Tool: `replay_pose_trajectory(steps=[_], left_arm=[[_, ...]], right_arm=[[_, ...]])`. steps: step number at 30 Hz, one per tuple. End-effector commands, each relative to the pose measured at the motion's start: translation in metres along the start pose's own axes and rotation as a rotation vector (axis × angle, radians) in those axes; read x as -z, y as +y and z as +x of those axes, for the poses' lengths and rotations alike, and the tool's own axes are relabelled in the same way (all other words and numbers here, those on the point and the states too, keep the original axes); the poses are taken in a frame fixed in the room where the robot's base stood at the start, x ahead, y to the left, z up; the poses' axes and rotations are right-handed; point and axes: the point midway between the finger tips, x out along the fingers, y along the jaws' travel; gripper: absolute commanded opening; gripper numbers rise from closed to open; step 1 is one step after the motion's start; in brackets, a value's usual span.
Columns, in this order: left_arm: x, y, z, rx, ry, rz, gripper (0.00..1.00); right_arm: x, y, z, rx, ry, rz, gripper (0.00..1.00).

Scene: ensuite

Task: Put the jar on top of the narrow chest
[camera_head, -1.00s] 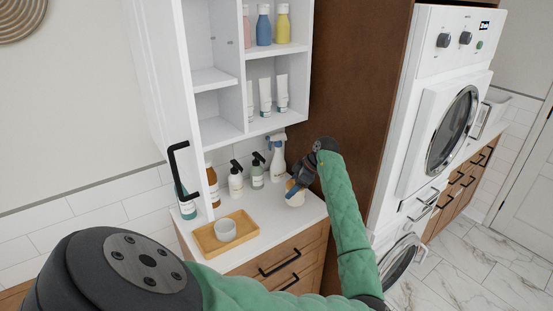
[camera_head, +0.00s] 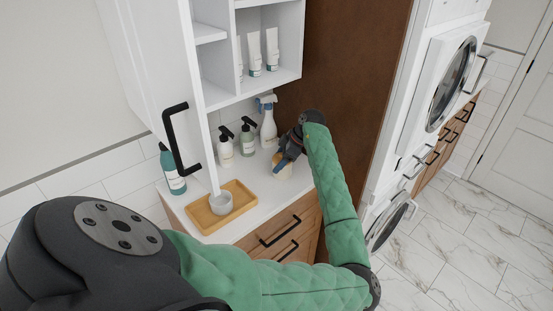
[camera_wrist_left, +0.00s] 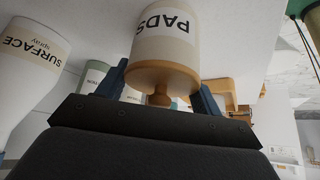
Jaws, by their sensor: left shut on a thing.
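The jar (camera_head: 284,173) is small and cream-coloured. It is at the right end of the white counter top, and I cannot tell whether it touches the surface. My left gripper (camera_head: 285,157) is shut on it. In the left wrist view the jar (camera_wrist_left: 165,45) appears upside down, lettered "PADS", with a wooden knobbed lid between the two blue fingers. The chest (camera_head: 262,238) under this white top has wooden drawers with black handles; I cannot tell whether it is the narrow chest. My right gripper is not in view.
A wooden tray (camera_head: 238,190) holds a pale cup (camera_head: 221,203). An open white cabinet hangs above; a brown panel (camera_head: 345,75) rises at the right. Floor is clear at right.

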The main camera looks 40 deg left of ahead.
Motion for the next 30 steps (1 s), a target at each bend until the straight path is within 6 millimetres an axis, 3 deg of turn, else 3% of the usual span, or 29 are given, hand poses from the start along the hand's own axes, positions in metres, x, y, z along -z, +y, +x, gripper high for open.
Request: replay_pose_trajectory(steps=[10, 11, 13, 27, 30], left_arm=[[-0.002, 0.000, 0.002, 0.000, 0.000, 0.000, 0.23], [-0.001, 0.000, 0.002, 0.000, 0.000, 0.000, 0.72], [-0.001, 0.000, 0.001, 0.000, 0.000, 0.000, 0.86], [-0.001, 0.000, -0.006, -0.001, 0.000, 0.000, 0.88], [-0.002, 0.000, -0.016, 0.000, -0.001, -0.001, 0.88]], right_arm=[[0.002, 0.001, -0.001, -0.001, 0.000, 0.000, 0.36], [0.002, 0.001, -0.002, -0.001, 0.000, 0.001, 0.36], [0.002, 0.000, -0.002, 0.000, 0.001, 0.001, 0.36], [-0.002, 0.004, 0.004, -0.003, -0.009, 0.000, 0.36], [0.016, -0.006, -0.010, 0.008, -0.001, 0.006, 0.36]])
